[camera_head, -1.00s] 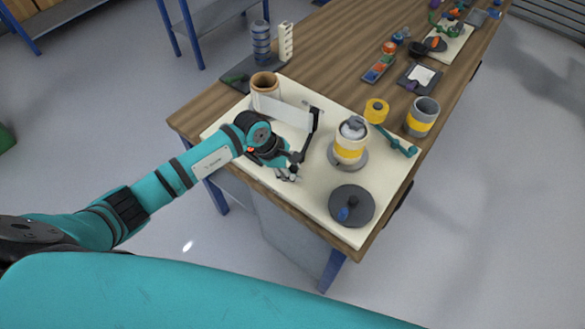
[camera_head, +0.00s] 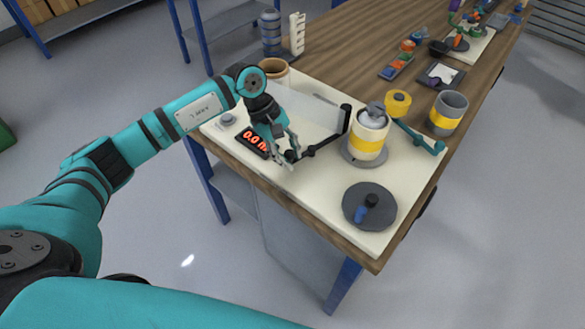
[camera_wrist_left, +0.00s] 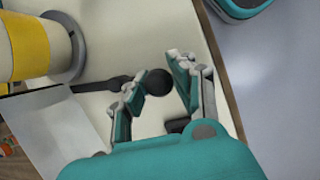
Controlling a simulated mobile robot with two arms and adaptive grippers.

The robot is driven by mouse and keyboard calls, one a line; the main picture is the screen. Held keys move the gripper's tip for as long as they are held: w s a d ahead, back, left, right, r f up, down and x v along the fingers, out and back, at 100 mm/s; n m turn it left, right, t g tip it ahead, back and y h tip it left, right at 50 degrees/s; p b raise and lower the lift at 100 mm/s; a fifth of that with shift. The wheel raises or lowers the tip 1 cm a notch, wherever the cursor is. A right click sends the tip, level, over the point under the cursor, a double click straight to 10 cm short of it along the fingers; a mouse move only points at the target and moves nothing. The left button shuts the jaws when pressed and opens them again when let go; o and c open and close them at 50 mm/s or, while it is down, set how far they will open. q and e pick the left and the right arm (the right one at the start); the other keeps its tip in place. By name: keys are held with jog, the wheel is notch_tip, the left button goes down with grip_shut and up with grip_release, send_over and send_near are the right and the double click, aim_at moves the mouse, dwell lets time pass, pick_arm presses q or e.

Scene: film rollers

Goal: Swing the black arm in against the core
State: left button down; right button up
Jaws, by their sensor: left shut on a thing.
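The black arm (camera_head: 326,142) stretches over the cream board, its upright end close beside the core (camera_head: 367,147). I cannot tell whether they touch. The core is a white cylinder with a yellow band on a round grey base, and it shows large in the left wrist view (camera_wrist_left: 28,45). My left gripper (camera_head: 288,157) is shut on the black arm's round knob (camera_wrist_left: 158,82), which shows between its fingers in the left wrist view. A pale film strip (camera_head: 308,108) runs from the brown roll (camera_head: 273,68) toward the black arm. My right gripper is not in view.
A red-lit display (camera_head: 255,142) sits left of my gripper. A grey disc with a blue-black handle (camera_head: 369,206) lies at the front of the board. A yellow roll (camera_head: 397,103), a teal bar (camera_head: 418,138) and a grey cup with a yellow band (camera_head: 448,113) stand right of the core.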

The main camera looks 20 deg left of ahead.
pick_arm(q)
jog(key=shift+w+a+r+m+b, duration=0.1)
jog(key=shift+w+a+m+b, duration=0.15)
jog(key=shift+m+b, duration=0.4)
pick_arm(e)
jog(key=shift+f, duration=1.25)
pick_arm(q)
jog(key=c, duration=1.1)
grip_release()
jog(key=shift+o, duration=0.4)
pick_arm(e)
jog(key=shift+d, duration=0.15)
pick_arm(q)
jog(key=v, duration=1.2)
jog(key=shift+w, duration=0.2)
